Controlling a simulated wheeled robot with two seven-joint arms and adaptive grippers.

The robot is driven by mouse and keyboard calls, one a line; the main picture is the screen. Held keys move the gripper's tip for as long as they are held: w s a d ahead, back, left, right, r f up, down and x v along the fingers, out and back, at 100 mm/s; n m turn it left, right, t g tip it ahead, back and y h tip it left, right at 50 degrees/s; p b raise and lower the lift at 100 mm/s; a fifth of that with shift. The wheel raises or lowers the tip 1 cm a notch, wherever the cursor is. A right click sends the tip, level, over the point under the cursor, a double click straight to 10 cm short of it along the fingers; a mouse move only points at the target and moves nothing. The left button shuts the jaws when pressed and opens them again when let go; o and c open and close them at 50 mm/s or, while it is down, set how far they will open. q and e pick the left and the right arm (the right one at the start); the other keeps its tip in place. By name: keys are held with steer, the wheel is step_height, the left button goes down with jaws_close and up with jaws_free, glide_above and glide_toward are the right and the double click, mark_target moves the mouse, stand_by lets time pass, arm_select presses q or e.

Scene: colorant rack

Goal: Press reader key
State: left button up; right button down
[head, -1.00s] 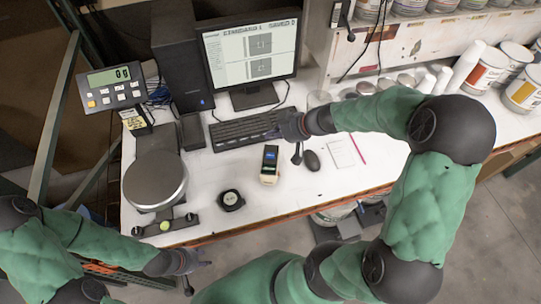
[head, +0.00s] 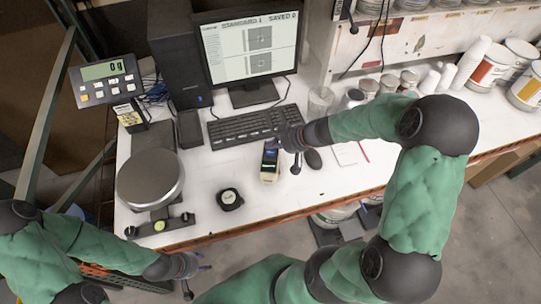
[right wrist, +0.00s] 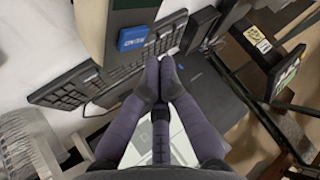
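The reader (head: 269,162), a small pale handheld device with a dark face, stands on the white bench. In the right wrist view its body (right wrist: 112,25) fills the top edge, and its blue key (right wrist: 132,38) shows upside-down lettering. My right gripper (head: 278,144) is at the reader's upper right in the head view. In the right wrist view my right gripper (right wrist: 160,62) has its fingertips together with nothing between them, just right of and below the blue key. I cannot tell contact. My left gripper (head: 198,268) is low, off the bench's front edge; its opening is unclear.
A keyboard (head: 250,127) and monitor (head: 245,45) are behind the reader. A black mouse (head: 313,160) is to its right, a small round black object (head: 230,199) to its left. A scale (head: 150,180) stands further left. Bench in front of the reader is clear.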

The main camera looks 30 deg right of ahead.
steer(key=shift+f+b, duration=0.45)
steer(key=shift+f, duration=0.05)
stand_by(1.2)
steer(key=shift+f+b, duration=0.45)
steer(key=shift+b, duration=0.45)
steer(key=shift+f+b, duration=0.3)
steer(key=shift+b, duration=0.25)
stand_by(0.6)
steer(key=shift+r, duration=0.1)
stand_by(0.3)
steer(key=shift+r, duration=0.65)
